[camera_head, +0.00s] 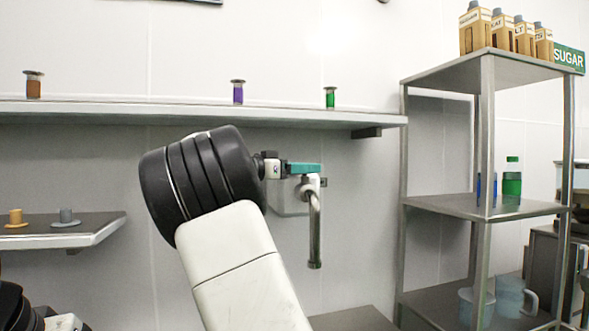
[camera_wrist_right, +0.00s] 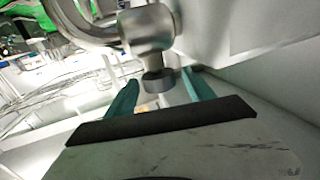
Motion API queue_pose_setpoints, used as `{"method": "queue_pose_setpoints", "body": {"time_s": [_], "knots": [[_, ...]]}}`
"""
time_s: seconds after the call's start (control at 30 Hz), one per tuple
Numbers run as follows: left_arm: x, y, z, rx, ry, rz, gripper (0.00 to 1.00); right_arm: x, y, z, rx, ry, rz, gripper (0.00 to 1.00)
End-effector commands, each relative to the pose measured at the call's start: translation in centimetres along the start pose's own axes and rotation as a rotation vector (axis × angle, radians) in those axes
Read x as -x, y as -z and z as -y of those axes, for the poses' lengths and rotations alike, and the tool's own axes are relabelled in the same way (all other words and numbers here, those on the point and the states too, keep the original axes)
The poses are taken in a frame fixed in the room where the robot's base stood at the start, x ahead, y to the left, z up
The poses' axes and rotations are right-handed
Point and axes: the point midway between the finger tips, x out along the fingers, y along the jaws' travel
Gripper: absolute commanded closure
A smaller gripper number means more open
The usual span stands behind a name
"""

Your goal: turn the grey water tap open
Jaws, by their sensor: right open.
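The grey water tap (camera_head: 315,222) is fixed to the wall below the long shelf, its spout hanging down. My right gripper (camera_head: 303,169) is at the top of the tap, its teal fingers hiding part of it. In the right wrist view, the tap body (camera_wrist_right: 148,30) is close, and a round grey end piece of it (camera_wrist_right: 158,82) lies between the spread teal fingers of my right gripper (camera_wrist_right: 160,90). The fingers look apart from it on both sides.
A long wall shelf (camera_head: 190,113) with several small coloured containers runs just above my right arm. A lower shelf (camera_head: 95,232) with two cups is at the left.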

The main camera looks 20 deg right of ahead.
Motion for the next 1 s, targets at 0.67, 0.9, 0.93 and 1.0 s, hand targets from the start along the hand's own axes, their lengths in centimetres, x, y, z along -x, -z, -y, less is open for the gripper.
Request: {"method": "queue_pose_setpoints", "body": {"time_s": [0.67,0.9,0.93,1.0], "knots": [[0.0,0.0,0.0,0.0,0.0,0.0,0.38,-3.9,0.0,0.0,0.0,0.001,0.002,0.52],[0.0,0.0,0.0,0.0,0.0,0.0,0.38,-3.8,0.0,0.0,0.0,0.001,0.002,0.99],[0.0,0.0,0.0,0.0,0.0,0.0,0.38,-3.8,0.0,0.0,0.0,0.001,0.002,1.0],[0.0,0.0,0.0,0.0,0.0,0.0,0.38,-3.8,0.0,0.0,0.0,0.003,0.002,1.0]]}}
